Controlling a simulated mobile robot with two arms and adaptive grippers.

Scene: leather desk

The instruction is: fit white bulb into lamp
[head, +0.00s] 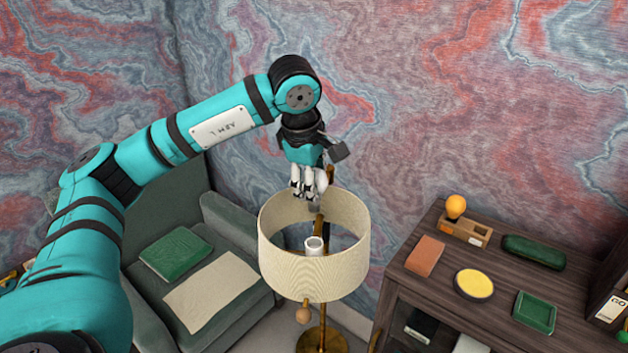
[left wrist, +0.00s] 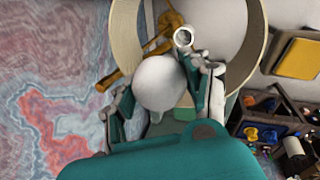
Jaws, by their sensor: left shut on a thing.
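The lamp has a cream drum shade (head: 290,262), open at the top, on a brass pole (head: 323,325). Its pale socket (head: 314,245) shows inside the shade, and also in the left wrist view (left wrist: 183,37). My left gripper (head: 312,198) is over the shade's opening, above the socket. In the left wrist view its fingers are shut on the white bulb (left wrist: 160,82), one on each side. The bulb looks apart from the socket, which shows just beyond it. In the head view the fingers mostly hide the bulb. My right gripper is not in view.
A dark wooden cabinet (head: 407,268) stands at the right. On it are an orange bulb (head: 456,206) in a wooden holder, a yellow disc (head: 474,284), a green tray (head: 535,312) and a green case (head: 533,251). A green armchair (head: 232,218) stands left of the lamp.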

